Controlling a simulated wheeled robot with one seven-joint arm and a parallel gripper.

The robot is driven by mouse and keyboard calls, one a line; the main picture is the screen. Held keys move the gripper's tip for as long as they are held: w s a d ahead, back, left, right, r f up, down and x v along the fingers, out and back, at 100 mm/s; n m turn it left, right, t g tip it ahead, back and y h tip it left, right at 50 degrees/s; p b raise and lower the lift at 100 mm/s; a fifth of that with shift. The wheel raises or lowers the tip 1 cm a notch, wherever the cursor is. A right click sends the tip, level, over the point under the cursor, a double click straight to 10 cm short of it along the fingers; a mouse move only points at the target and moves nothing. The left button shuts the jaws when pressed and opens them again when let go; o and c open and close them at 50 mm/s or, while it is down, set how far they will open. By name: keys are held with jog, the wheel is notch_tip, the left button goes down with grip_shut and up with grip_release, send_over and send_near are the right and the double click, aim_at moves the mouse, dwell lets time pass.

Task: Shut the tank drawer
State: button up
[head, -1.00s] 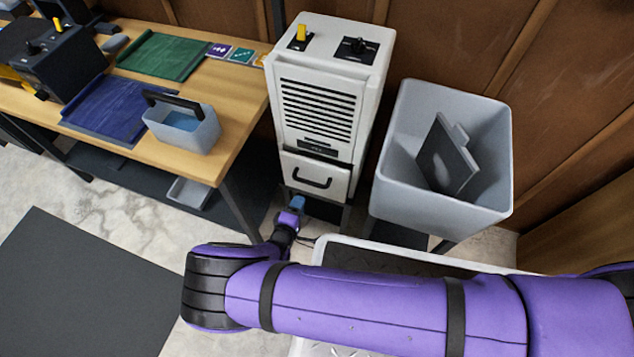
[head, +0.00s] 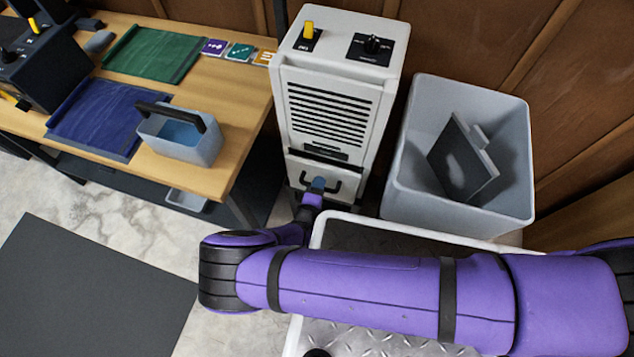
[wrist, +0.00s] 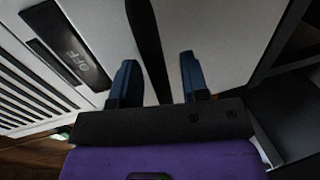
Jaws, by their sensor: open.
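The tank drawer (head: 345,182) is the pale front with a black bar handle at the bottom of the tall white cabinet (head: 372,99). I cannot tell from these views how far it stands out. My gripper (head: 318,186) is at the drawer's front, low on the cabinet, and hides part of the handle. In the wrist view my gripper (wrist: 158,62) has its two blue fingers apart, with the black handle (wrist: 147,40) running between them. Contact with the handle is not clear. A dark panel reading OFF (wrist: 66,55) shows left of the fingers.
A grey bin (head: 420,195) holding a dark panel stands right of the cabinet. A wooden table (head: 228,105) with a grey caddy (head: 190,148), a blue mat (head: 88,118) and a green mat (head: 155,57) is at left. A dark floor mat (head: 85,290) lies in front.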

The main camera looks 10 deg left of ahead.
grip_shut()
jog(key=shift+r+x, duration=0.2)
jog(key=shift+x, duration=0.85)
jog(key=shift+r+x, duration=0.2)
jog(key=shift+x, duration=0.8)
jog(key=shift+w, duration=0.1)
grip_release()
jog(key=v, duration=1)
jog(key=shift+s, duration=0.35)
